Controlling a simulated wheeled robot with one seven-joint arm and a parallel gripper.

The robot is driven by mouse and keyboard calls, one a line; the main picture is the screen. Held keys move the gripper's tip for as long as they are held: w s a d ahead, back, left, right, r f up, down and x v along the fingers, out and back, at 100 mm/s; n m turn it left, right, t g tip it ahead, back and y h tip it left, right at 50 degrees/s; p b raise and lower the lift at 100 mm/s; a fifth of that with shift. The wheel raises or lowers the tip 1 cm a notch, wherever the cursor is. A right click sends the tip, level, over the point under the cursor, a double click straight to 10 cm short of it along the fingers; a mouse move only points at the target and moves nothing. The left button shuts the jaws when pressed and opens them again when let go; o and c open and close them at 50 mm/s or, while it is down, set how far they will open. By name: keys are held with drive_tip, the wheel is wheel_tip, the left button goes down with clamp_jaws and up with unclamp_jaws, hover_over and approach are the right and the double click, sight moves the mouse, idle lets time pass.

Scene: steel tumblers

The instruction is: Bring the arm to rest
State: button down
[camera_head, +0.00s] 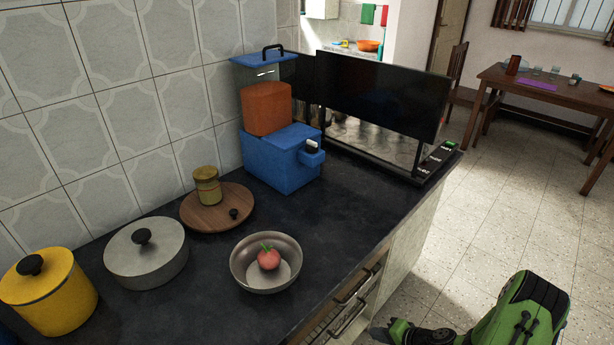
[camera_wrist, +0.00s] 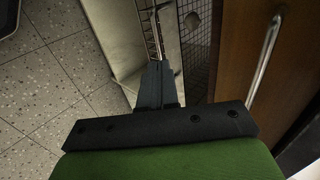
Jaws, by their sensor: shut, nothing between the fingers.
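My gripper (camera_wrist: 155,68) shows in the wrist view with its dark fingers together and nothing between them. The fingers point toward the front of the counter's cabinets and are apart from anything I can make out. In the head view my green arm is at the bottom right, over the floor beside the counter, with the gripper end (camera_head: 380,334) low at the bottom edge. Whether the fingertips touch the cabinet front cannot be told.
The dark counter (camera_head: 190,310) holds a steel bowl (camera_head: 240,275) with a tomato, a grey pot (camera_head: 147,262), a yellow canister (camera_head: 50,295), a wooden board (camera_head: 195,217) and a blue appliance (camera_head: 275,165). A drawer handle (camera_head: 350,318) juts from the front.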

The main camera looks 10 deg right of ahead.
drive_tip(key=s+a+r+n+g+h+p, duration=0.1)
drive_tip(key=a+r+n+p, duration=0.15)
drive_tip(key=r, duration=0.85)
drive_tip(key=a+r+n+g+h+p, duration=0.1)
drive_tip(key=a+r+n+g+p, duration=0.15)
drive_tip(key=r, duration=0.85)
drive_tip(key=s+a+r+n+h+p, duration=0.15)
drive_tip(key=r+n, duration=0.25)
drive_tip(key=r, duration=0.7)
drive_tip(key=s+a+r+t+h+p, duration=0.1)
drive_tip(key=s+a+r+p, duration=0.1)
drive_tip(key=s+r, duration=0.6)
drive_tip(key=s+a+r+n+h+p, duration=0.1)
drive_tip(key=s+a+r+p, duration=0.1)
drive_tip(key=s+r, duration=0.6)
drive_tip(key=shift+s+a+r+t+p, duration=0.3)
drive_tip(key=shift+s+a+r+t, duration=0.1)
drive_tip(key=shift+r, duration=0.5)
